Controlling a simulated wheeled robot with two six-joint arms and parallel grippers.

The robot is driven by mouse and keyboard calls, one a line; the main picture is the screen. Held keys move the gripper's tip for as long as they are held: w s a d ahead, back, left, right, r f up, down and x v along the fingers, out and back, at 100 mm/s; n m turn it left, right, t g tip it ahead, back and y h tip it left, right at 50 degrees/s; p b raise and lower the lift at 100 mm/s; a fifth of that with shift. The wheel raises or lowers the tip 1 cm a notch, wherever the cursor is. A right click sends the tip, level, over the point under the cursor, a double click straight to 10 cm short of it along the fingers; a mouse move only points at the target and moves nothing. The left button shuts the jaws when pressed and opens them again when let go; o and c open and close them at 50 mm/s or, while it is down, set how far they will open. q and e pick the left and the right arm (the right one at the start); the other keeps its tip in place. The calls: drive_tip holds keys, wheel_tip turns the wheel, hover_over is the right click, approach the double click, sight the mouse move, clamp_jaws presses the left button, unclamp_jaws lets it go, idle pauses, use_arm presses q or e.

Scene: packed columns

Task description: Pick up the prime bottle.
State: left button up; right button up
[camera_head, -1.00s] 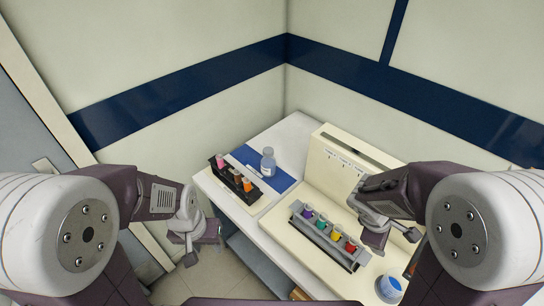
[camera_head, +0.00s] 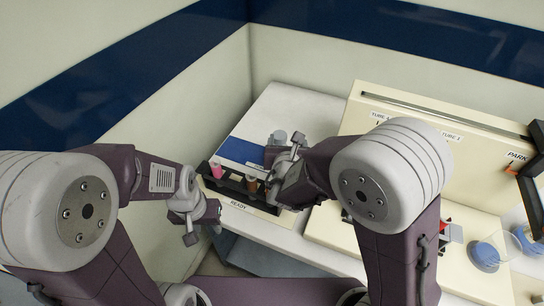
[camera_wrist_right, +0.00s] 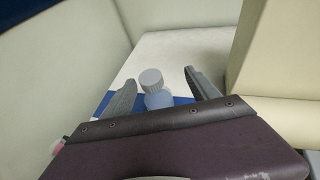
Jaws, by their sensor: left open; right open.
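The bottle with a grey cap (camera_head: 279,137) stands upright by the blue mat at the back of the white bench. In the head view my right gripper (camera_head: 279,160) hides its lower part. In the right wrist view the bottle (camera_wrist_right: 157,92) shows between the two open fingers of my right gripper (camera_wrist_right: 155,88), beyond the palm edge. Its base is hidden, and I cannot tell whether the fingers touch it. My left gripper (camera_head: 205,222) is open and empty, left of the bench and in front of the black rack.
A black rack (camera_head: 228,183) with pink and orange-brown columns stands in front of the blue mat (camera_head: 242,151), behind a "READY" label. A cream station (camera_head: 400,101) stands to the right, partly hidden by my right arm.

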sight(281, 143)
drive_tip(key=shift+n+y, duration=0.3)
drive_tip(key=shift+y, duration=0.2)
drive_tip(key=f, duration=0.1)
drive_tip(key=w+a+f, duration=0.1)
drive_tip(key=a+f+b, duration=0.1)
drive_tip(key=f, duration=0.1)
drive_tip(key=shift+w, duration=0.35)
drive_tip(key=shift+w+d+f, duration=0.1)
drive_tip(key=shift+w+d, duration=0.1)
drive_tip(key=shift+w, duration=0.05)
drive_tip(key=x, duration=0.5)
drive_tip(key=shift+s+a+f, duration=0.1)
drive_tip(key=shift+a+f, duration=0.05)
drive_tip(key=shift+s, duration=0.15)
drive_tip(key=c, duration=0.4)
clamp_jaws()
